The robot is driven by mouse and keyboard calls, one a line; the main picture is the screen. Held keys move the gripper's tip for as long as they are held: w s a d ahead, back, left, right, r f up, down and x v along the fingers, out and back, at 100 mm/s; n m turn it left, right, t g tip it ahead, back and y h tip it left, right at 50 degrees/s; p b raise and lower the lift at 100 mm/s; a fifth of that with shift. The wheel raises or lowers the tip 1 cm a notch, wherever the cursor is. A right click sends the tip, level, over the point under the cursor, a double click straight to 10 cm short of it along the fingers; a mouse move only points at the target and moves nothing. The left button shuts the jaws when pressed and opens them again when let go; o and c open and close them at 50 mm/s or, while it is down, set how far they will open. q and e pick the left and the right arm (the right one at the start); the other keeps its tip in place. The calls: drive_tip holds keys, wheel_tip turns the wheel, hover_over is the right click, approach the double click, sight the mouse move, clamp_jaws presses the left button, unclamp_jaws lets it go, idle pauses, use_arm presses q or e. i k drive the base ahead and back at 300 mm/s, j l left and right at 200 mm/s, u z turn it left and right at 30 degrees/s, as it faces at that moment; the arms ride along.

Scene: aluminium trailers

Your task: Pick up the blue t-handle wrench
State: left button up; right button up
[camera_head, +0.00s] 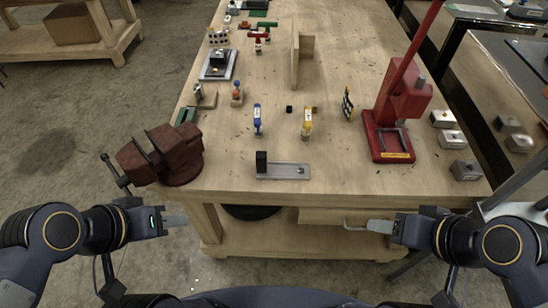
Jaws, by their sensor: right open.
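A small blue upright object with a white label (257,119) stands on the wooden workbench (230,175), left of its middle. My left gripper (178,220) is in front of the bench's left front corner, below the red-brown vise and well short of the blue object. Its fingers are seen edge-on and I cannot tell their gap. My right gripper (370,226) is open in front of the bench, close to a pale drawer handle (350,227).
A red-brown vise (165,155) sits at the left front corner, and a red arbor press (393,115) at the right. A grey plate with a black block (283,171) lies near the front edge. A yellow upright object (307,122) and a wooden bracket (297,55) stand mid-bench.

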sight(258, 122)
drive_tip(key=i+j+u, duration=0.25)
drive_tip(key=j, duration=0.35)
drive_tip(key=i+j+u, duration=0.2)
drive_tip(key=i+j, duration=0.3)
